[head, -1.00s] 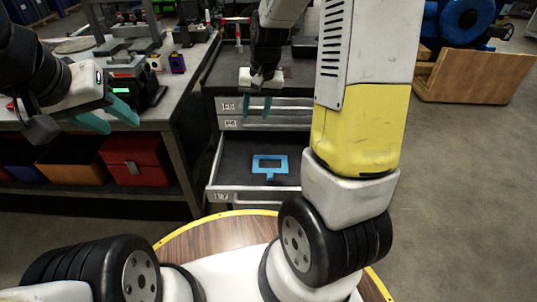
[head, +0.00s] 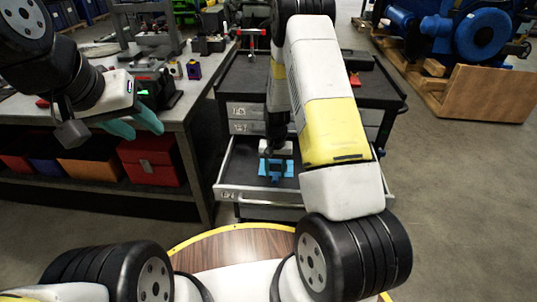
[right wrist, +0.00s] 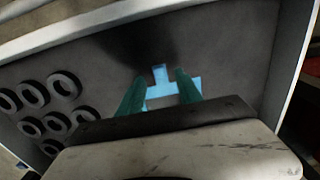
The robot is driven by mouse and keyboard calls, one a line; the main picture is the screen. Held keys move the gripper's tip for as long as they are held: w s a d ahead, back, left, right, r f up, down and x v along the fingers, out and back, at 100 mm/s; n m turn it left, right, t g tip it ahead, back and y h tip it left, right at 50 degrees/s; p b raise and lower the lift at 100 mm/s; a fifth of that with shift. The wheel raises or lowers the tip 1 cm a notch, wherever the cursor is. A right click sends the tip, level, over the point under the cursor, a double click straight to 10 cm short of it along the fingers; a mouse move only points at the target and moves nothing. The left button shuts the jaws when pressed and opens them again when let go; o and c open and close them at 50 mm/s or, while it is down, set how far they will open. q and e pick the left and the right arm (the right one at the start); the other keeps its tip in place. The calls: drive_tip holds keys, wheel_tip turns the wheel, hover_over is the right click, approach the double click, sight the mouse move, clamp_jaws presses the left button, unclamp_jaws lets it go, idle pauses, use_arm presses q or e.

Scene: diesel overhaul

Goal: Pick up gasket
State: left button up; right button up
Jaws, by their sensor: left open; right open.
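The blue gasket (head: 284,168) lies in the open drawer (head: 235,172) of the tool cart, partly hidden by my right arm in the head view. In the right wrist view the gasket (right wrist: 160,75) is a flat blue frame with a tab, on the dark drawer floor. My right gripper (right wrist: 158,88) is open, its two teal fingers reaching over the gasket; whether they touch it I cannot tell. My left gripper (head: 138,125) is open and empty beside the workbench at the left.
Several dark rings (right wrist: 47,100) lie in the drawer beside the gasket. The drawer's walls stand close around my right gripper. The workbench (head: 185,115) with red bins (head: 150,160) below is at left. A blue engine (head: 470,32) on a wooden pallet stands back right.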

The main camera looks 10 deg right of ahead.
wheel_tip(320, 180, down, 2)
drive_tip(key=shift+f, duration=0.15)
clamp_jaws()
idle(1.4)
